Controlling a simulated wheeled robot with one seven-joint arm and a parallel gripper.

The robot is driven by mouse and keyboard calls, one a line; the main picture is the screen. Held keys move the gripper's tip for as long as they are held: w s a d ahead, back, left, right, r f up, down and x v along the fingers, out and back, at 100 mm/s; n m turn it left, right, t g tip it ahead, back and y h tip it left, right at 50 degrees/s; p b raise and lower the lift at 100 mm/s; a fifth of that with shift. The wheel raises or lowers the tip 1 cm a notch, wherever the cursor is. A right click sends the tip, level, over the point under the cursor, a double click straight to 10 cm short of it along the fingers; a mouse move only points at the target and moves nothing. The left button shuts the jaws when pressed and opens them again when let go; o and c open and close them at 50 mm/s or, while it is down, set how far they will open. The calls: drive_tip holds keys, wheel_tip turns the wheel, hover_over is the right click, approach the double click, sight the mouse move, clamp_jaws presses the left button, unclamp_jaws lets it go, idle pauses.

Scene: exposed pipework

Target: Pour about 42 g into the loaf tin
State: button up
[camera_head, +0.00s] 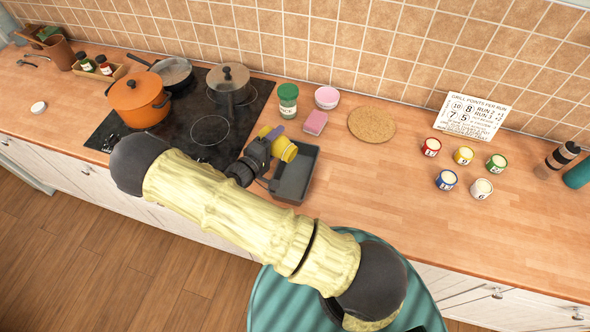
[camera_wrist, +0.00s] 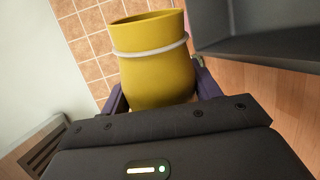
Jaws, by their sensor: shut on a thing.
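The loaf tin (camera_head: 294,174) is a dark grey rectangular pan on the wooden counter, right of the hob. Its inside looks empty where it shows. My gripper (camera_head: 270,141) is shut on a yellow cup (camera_head: 284,149) with a pale band, held by the tin's back left corner. In the head view the cup looks tilted over toward the tin. In the wrist view the cup (camera_wrist: 152,62) sits between my fingers, and the tin's dark wall (camera_wrist: 255,40) is at the upper right. The cup's contents are hidden, and no stream shows.
A green-lidded jar (camera_head: 288,101), a pink bowl (camera_head: 327,97) and a pink sponge (camera_head: 315,122) stand behind the tin. An orange pot (camera_head: 139,100) and other pans are on the hob. Several numbered small tins (camera_head: 463,155) stand at right. The counter between is clear.

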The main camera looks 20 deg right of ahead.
sight(278, 145)
drive_tip(key=shift+f, duration=0.2)
drive_tip(key=shift+r+m, duration=0.2)
drive_tip(key=shift+m, duration=0.1)
drive_tip(key=shift+s+d+r+m+b, duration=0.2)
drive_tip(key=shift+r+m+b, duration=0.15)
drive_tip(key=shift+m+b, duration=0.3)
idle(0.8)
drive_tip(key=shift+s+d+f+m+t+b, duration=0.2)
drive_tip(key=shift+s+f+m+t+b, duration=0.15)
drive_tip(key=shift+m+b, duration=0.65)
idle(0.8)
drive_tip(key=shift+s+d+r+m+y+b, duration=0.1)
drive_tip(key=shift+s+r+m+y+b, duration=0.05)
drive_tip(key=shift+r+m+b, duration=0.3)
drive_tip(key=shift+s+d+r+m+y+b, duration=0.1)
drive_tip(key=shift+r+y+b, duration=0.1)
drive_tip(key=shift+r, duration=0.35)
idle(1.1)
drive_tip(key=shift+s+d+r+m+b, duration=0.2)
drive_tip(key=shift+m+b, duration=0.2)
drive_tip(key=shift+b, duration=0.2)
idle(1.0)
drive_tip(key=shift+r, duration=0.1)
